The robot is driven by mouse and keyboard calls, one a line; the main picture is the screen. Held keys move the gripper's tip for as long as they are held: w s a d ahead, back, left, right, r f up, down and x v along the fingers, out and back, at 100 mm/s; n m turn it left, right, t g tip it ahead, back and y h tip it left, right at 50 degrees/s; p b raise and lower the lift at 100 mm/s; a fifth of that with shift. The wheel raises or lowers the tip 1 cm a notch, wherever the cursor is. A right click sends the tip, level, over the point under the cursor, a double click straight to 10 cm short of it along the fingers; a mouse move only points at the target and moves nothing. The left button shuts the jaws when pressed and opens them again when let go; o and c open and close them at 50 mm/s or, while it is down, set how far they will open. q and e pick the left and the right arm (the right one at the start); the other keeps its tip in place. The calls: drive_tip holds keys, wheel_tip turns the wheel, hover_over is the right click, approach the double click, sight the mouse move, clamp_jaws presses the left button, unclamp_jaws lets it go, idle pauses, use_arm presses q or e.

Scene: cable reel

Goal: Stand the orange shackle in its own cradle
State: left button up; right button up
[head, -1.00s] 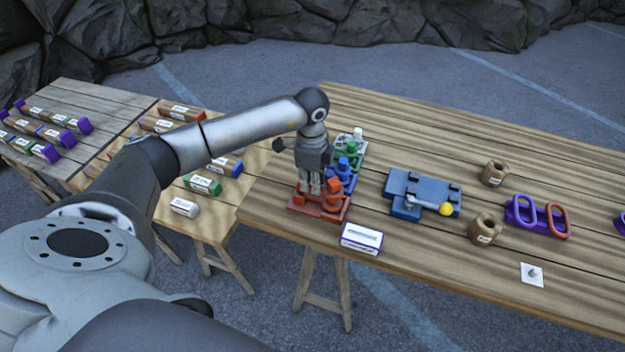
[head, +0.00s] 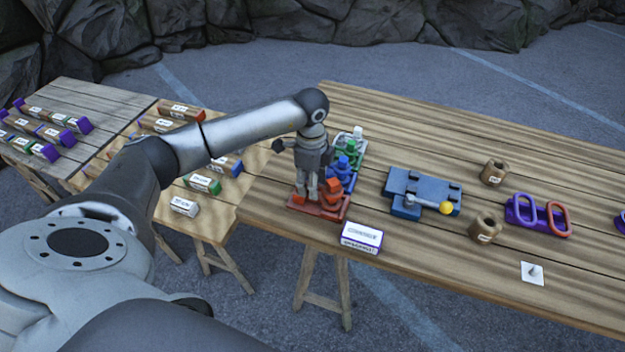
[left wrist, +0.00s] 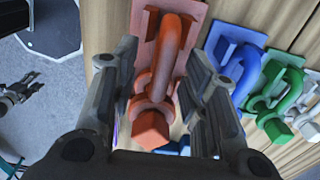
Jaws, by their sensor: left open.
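The orange shackle (head: 331,190) is at the near end of the row of cradles, at its red-orange cradle (head: 322,210). In the left wrist view the shackle (left wrist: 168,55) has its bow over the cradle's plate (left wrist: 197,14) and its blocky end toward the camera. The shackle appears seated in the cradle; the contact underneath is hidden. My left gripper (head: 308,196) is open; in the left wrist view its fingers (left wrist: 163,58) stand either side of the shackle, with gaps visible. A dark gripper-like part (left wrist: 20,95) at the left edge there may be my right gripper.
Blue (left wrist: 236,65), green (left wrist: 284,88) and white (left wrist: 307,120) shackles stand close beside the left gripper. A white-topped box (head: 361,237) lies near the table's front edge. A blue fixture (head: 425,188) stands to the right, with bare table between.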

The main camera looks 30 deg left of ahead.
use_arm(q)
wheel_tip(320, 180, up, 12)
idle(0.4)
